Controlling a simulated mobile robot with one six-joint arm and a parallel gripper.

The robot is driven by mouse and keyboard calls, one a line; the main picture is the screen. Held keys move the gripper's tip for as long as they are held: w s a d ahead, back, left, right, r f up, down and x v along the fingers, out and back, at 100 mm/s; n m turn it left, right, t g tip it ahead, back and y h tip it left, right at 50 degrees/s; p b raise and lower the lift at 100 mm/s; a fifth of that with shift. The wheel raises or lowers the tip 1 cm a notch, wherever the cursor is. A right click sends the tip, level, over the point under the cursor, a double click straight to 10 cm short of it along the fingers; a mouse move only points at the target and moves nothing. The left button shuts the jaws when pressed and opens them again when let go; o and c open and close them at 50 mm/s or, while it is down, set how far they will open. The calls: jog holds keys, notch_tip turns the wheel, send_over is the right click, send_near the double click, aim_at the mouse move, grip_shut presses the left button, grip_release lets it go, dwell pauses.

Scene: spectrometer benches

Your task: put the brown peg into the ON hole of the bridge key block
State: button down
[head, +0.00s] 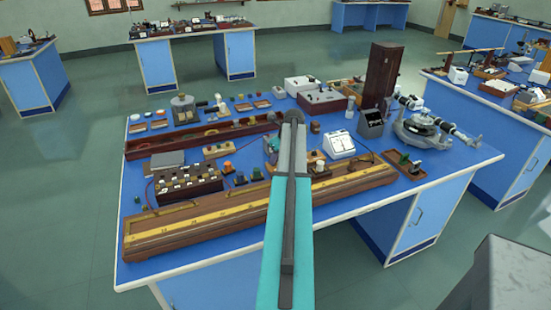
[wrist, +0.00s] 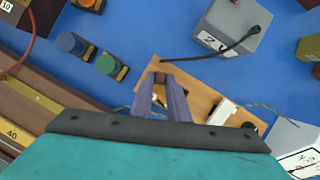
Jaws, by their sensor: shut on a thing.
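My gripper (wrist: 162,82) is in the middle of the wrist view, its two grey-purple fingers shut on a small brown peg (wrist: 160,76). Only the peg's dark brown end shows between the fingertips. Below it lies a tan wooden block (wrist: 202,92), which looks like the bridge key block, with a white part and a black knob at its right end. The fingers cover part of the block, and I cannot make out its holes or the ON label. I cannot tell whether the peg touches the block. In the head view my arm hides the peg and part of the block.
In the wrist view a grey box marked 2 V (wrist: 232,25) stands above the block, with a black lead. Blue (wrist: 70,43) and green (wrist: 107,63) knobs sit to the left. A long wooden metre bridge (head: 210,215) runs along the bench front. Blue bench top shows between them.

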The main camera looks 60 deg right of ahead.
jog(key=shift+f, duration=0.1)
dwell(0.3)
jog(key=c, duration=1.6)
grip_release()
jog(key=shift+b+v, duration=1.25)
jog(key=shift+v, duration=5.65)
jog(key=shift+w, duration=0.1)
